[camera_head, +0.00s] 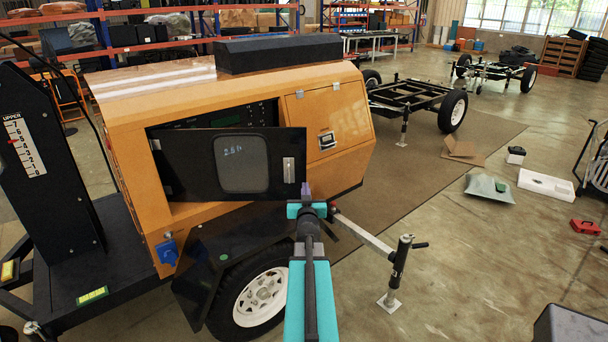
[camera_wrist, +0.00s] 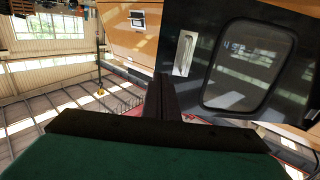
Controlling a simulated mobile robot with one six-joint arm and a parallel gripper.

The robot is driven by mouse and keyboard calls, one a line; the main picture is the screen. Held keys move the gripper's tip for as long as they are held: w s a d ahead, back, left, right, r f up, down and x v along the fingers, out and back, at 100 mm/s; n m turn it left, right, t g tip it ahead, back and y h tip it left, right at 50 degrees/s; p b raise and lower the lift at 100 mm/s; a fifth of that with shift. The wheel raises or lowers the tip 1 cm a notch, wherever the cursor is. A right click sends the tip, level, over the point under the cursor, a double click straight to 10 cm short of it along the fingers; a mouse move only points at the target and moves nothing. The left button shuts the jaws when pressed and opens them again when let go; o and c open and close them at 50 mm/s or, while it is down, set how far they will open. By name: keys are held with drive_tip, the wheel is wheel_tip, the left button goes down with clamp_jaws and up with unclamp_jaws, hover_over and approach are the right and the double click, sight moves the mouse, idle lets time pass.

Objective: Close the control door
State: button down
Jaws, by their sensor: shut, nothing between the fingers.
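The control door (camera_head: 275,163) is a black panel with a dark window and a metal latch plate on the orange light tower housing (camera_head: 120,110). It stands partly open, its latch side swung out from the opening, with the control panel (camera_head: 230,118) showing above it. My gripper (camera_head: 306,190) is shut and empty, at the door's lower right corner, just below the latch plate.
A closed orange side panel (camera_head: 325,125) with a latch is right of the opening. Below are a trailer wheel (camera_head: 262,298), a black fender (camera_head: 225,245) and a stabiliser jack (camera_head: 400,270).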

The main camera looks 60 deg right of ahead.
sight(304, 166)
drive_tip(key=shift+w+d, duration=0.1)
drive_tip(key=shift+d, duration=0.05)
drive_tip(key=shift+p+x, duration=3.05)
drive_tip(key=shift+x, duration=3.75)
drive_tip(key=shift+w, duration=0.1)
